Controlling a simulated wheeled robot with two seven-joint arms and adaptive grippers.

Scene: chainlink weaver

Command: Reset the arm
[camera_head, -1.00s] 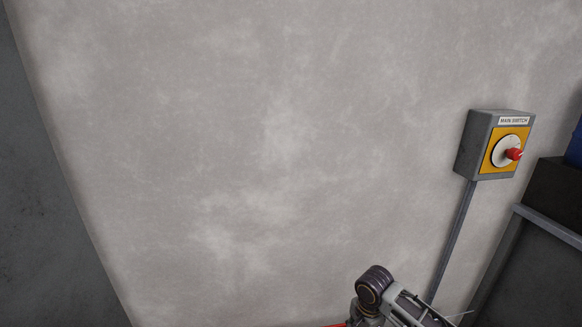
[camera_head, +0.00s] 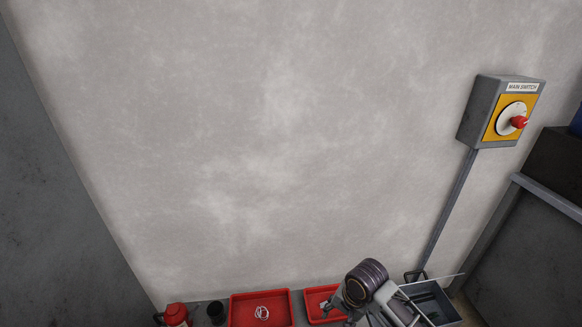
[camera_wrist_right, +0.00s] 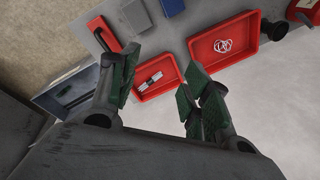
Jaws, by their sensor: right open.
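My right arm (camera_head: 370,283) shows at the bottom of the head view, to the right of centre, in front of the wall. In the right wrist view my right gripper (camera_wrist_right: 158,97) has its two green-padded fingers spread apart, with nothing between them. Beyond the fingers lies a worktop with red trays. My left arm and gripper are in neither view.
A red tray with a pale ring-like item (camera_head: 262,310) and a smaller red tray (camera_head: 320,303) stand by the wall. A grey bin (camera_head: 430,300) is to their right. A main switch box (camera_head: 500,112) is on the wall. A red container (camera_head: 176,314) stands left.

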